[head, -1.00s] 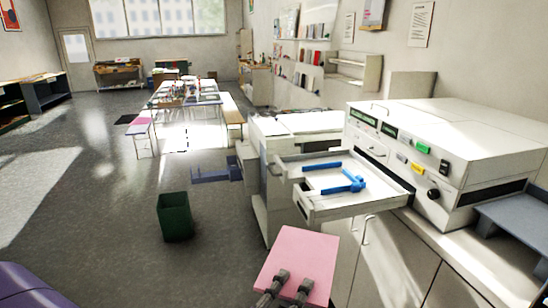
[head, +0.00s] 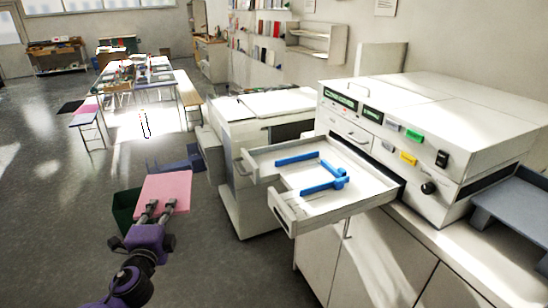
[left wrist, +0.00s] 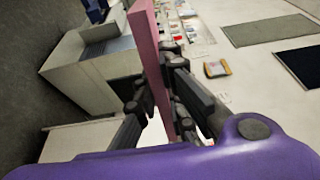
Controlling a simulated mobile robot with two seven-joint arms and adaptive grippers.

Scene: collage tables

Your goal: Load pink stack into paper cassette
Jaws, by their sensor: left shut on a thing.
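The pink stack (head: 166,186) is a flat pink sheet-like block, held left of the machines in the head view. My left gripper (head: 160,208) is shut on its near edge. In the left wrist view the stack (left wrist: 148,55) stands edge-on between the dark fingers (left wrist: 152,100). The paper cassette (head: 283,215) is a pale open tray pulled out from the white machine, with blue guides (head: 322,182) inside and no paper visible between them. The stack is apart from the cassette, to its left. My right gripper is not in view.
The white machine (head: 440,110) with buttons stands on a cabinet (head: 370,265). A second white machine (head: 240,125) is behind the cassette. A green bin (head: 124,212) is on the floor behind the stack. A grey shelf (head: 510,215) juts out at right. Floor at left is clear.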

